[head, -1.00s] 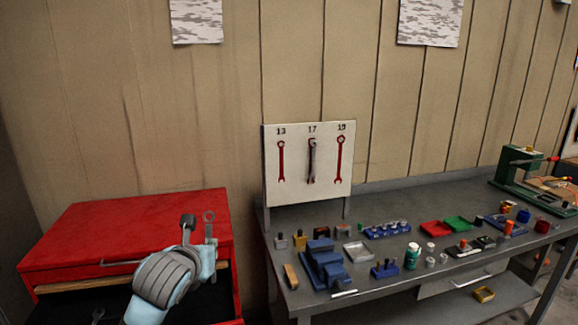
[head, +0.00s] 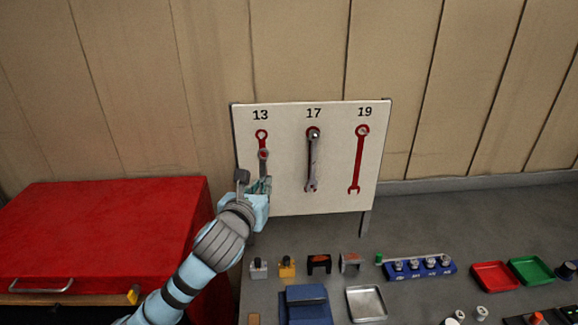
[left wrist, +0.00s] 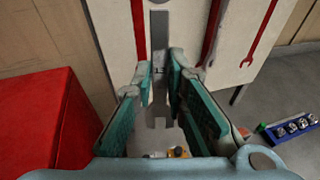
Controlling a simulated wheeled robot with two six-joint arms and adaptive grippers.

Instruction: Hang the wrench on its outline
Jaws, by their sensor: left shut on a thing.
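My left gripper (head: 262,186) is shut on a grey wrench (head: 263,156), held upright with its ring end up. In the left wrist view the wrench (left wrist: 159,65) stands between the two teal fingers, its open jaw pointing down. The wrench is in front of the white board (head: 285,185), over the lower part of the red outline marked 13 (head: 261,134). Whether it touches the board I cannot tell. Another wrench (head: 312,165) hangs on the outline marked 17. The red outline marked 19 (head: 358,160) is bare. My right gripper is not in view.
A red cabinet (head: 100,235) stands at the left. The grey bench (head: 420,215) below the board carries small blocks, a blue fixture (head: 306,305), a metal tray (head: 366,303), a blue socket rack (head: 420,268) and red and green trays. The space before the board's right side is clear.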

